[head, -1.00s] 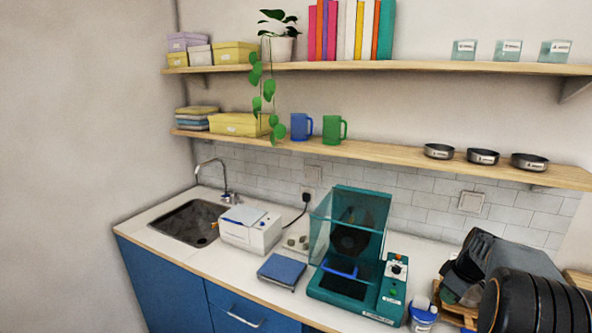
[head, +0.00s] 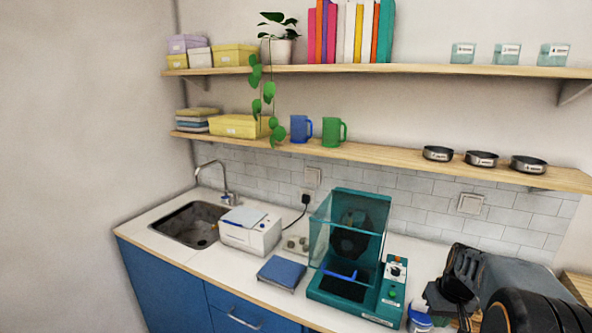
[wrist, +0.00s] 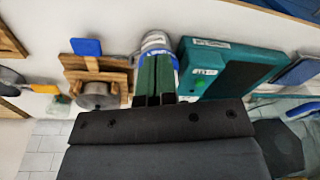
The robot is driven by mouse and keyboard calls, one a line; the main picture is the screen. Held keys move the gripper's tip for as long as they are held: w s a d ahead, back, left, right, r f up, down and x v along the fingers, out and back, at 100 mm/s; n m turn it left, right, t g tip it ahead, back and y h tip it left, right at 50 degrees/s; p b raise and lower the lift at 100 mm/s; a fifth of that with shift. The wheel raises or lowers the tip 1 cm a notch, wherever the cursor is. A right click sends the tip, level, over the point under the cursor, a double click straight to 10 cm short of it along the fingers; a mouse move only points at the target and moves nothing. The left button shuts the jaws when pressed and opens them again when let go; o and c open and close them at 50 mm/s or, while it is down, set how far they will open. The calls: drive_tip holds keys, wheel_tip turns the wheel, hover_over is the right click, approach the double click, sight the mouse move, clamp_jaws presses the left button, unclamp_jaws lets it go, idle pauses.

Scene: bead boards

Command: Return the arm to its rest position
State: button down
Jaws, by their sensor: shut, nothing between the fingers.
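My gripper (wrist: 154,80) is shut and empty in the wrist view, its two dark green fingers side by side. It points toward a white and blue jar (wrist: 157,42), partly hidden behind the fingertips. In the head view my dark arm and gripper fill the lower right corner, above the counter. The same jar (head: 420,319) shows there at the bottom edge, beside the teal machine. I cannot tell how far the fingertips are from the jar.
The teal machine (head: 391,290) with a raised clear cover stands left of my arm; it is at the right in the wrist view (wrist: 220,72). A wooden rack (wrist: 120,77) lies left of the fingers. A blue-topped scale (head: 282,271), white box (head: 250,236) and sink (head: 186,222) stand farther left.

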drive_tip(key=s+a+r+t, duration=0.1)
drive_tip(key=s+a+r, duration=0.1)
drive_tip(key=s+a, duration=0.2)
drive_tip(key=s+a+r+t, duration=0.1)
drive_tip(key=s+a+r, duration=0.1)
drive_tip(key=a, duration=0.5)
drive_tip(key=s+a+r+n+t, duration=0.1)
drive_tip(key=s+a+r, duration=0.1)
drive_tip(key=s+a, duration=0.3)
drive_tip(key=shift+s+a+r+h, duration=0.3)
drive_tip(key=shift+s+a, duration=0.05)
drive_tip(key=shift+a, duration=0.4)
drive_tip(key=shift+d, duration=0.1)
